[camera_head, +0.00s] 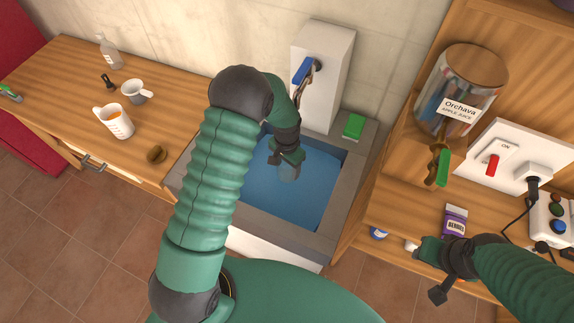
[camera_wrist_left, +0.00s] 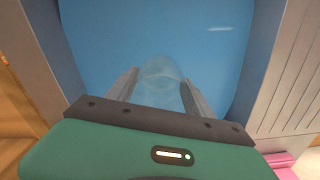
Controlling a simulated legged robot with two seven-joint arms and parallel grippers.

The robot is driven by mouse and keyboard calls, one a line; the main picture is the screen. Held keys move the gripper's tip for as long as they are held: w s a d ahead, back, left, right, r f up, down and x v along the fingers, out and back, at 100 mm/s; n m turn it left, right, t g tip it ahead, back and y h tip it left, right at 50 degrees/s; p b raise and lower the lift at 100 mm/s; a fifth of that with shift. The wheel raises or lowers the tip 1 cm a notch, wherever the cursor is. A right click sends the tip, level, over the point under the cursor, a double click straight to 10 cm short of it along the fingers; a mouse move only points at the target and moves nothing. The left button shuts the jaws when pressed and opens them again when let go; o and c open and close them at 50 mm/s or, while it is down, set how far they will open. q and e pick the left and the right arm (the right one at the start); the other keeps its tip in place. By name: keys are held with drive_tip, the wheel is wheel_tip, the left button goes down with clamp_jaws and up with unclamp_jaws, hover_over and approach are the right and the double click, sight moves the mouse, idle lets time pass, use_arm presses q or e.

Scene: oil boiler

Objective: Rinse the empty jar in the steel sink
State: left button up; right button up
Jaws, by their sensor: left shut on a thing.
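The clear jar (camera_head: 289,172) is at the blue water in the sink, below my left gripper (camera_head: 287,163). My left gripper is shut on the jar. In the left wrist view the jar (camera_wrist_left: 160,75) shows as a see-through shape between the two fingers (camera_wrist_left: 160,95). I cannot tell how deep the jar sits in the water. The sink (camera_head: 230,213) has a grey rim and blue water. A tap with a blue handle (camera_head: 303,70) is on the white block behind it. My right gripper (camera_head: 424,245) is near the right counter; whether it is open or shut is unclear.
A green sponge (camera_head: 353,126) lies on the sink's back right rim. The left counter holds a measuring jug (camera_head: 116,121), a white cup (camera_head: 134,92) and a bottle (camera_head: 109,52). A large Orchava jar (camera_head: 459,92), a purple box (camera_head: 454,220) and a switch panel (camera_head: 508,158) are at right.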

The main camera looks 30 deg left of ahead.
use_arm(q)
drive_tip(key=shift+f+b, duration=2.95)
drive_tip(key=shift+f, duration=1.75)
idle(0.7)
wheel_tip(320, 180, up, 16)
drive_tip(key=p, duration=1.2)
drive_tip(key=shift+r+p, duration=0.25)
drive_tip(key=shift+p, duration=0.15)
idle(0.3)
